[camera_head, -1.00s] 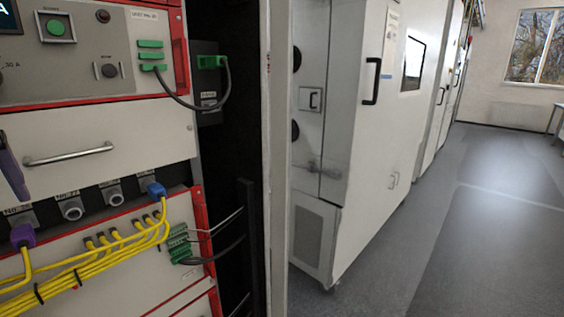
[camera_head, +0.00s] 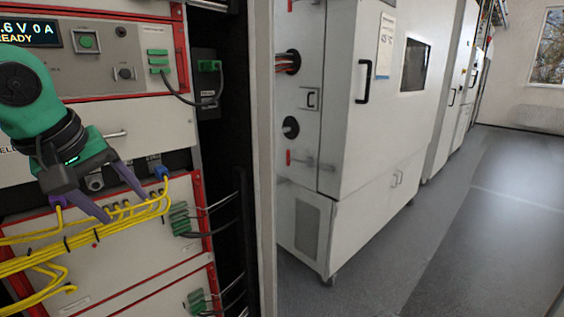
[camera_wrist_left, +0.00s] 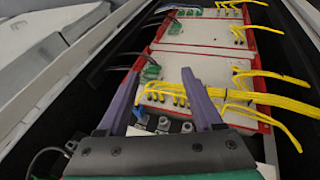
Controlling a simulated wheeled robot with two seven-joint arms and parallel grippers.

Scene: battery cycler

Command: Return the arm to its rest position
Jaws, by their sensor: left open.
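My left gripper (camera_head: 122,204) shows at the left of the head view, with a green and black wrist and two purple fingers. The fingers are spread and nothing is between them. They are in front of the rack's row of round connectors and the yellow cables (camera_head: 95,238). In the left wrist view the open fingers (camera_wrist_left: 160,92) point toward the panel (camera_wrist_left: 195,68) with yellow cables. I cannot tell whether a finger touches a cable. My right gripper is out of view.
The rack's red-edged panels carry green plugs (camera_head: 180,218) and a blue plug (camera_head: 162,172). A display (camera_head: 28,33) and a green button (camera_head: 86,41) are above. A white cabinet (camera_head: 335,130) stands right of the rack. The grey floor (camera_head: 450,240) is clear.

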